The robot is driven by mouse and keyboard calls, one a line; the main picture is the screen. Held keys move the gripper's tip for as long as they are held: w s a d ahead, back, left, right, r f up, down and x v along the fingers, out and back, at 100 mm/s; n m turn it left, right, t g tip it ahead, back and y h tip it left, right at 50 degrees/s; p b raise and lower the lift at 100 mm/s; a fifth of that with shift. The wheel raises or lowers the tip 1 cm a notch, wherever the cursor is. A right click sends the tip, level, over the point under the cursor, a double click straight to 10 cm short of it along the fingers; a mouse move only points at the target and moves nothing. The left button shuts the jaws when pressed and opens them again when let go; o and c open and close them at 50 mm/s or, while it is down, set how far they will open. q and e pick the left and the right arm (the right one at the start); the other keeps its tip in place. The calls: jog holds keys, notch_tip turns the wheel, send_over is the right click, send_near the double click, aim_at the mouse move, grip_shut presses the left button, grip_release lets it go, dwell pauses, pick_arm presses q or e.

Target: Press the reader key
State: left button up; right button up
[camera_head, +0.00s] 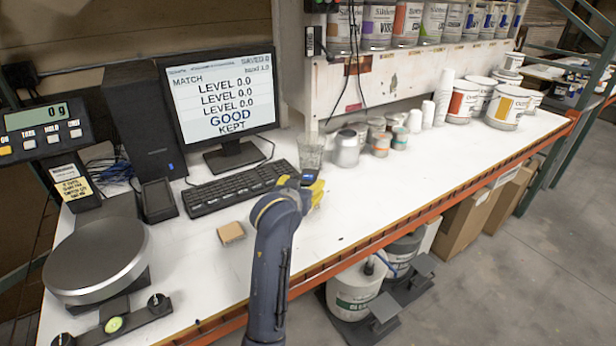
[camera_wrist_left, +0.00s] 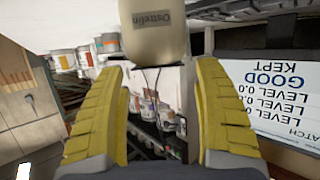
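My left gripper (camera_head: 314,190) is over the white bench just right of the keyboard, with its yellow fingers toward the cups and jars. In the left wrist view its two yellow fingers (camera_wrist_left: 160,120) stand apart with nothing seen between them. A pale lettered container (camera_wrist_left: 156,28) is at the top of that view, ahead of the fingers. A small dark blue item (camera_head: 308,176) shows beside the fingertips; I cannot tell whether it is the reader, and no key is distinguishable. The monitor (camera_head: 222,103) reads "MATCH", several "LEVEL 0.0" lines and "GOOD KEPT". My right gripper is not in view.
The keyboard (camera_head: 236,189) lies left of the gripper. A clear cup (camera_head: 311,152) and a grey jar (camera_head: 345,149) stand behind it. A tan block (camera_head: 231,232) and a round scale (camera_head: 97,262) are to the left. The bench to the right is largely clear.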

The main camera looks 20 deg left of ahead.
pick_arm(q)
jog(key=c, duration=1.3)
jog(key=shift+f, duration=0.1)
grip_shut()
jog(key=shift+f, duration=0.2)
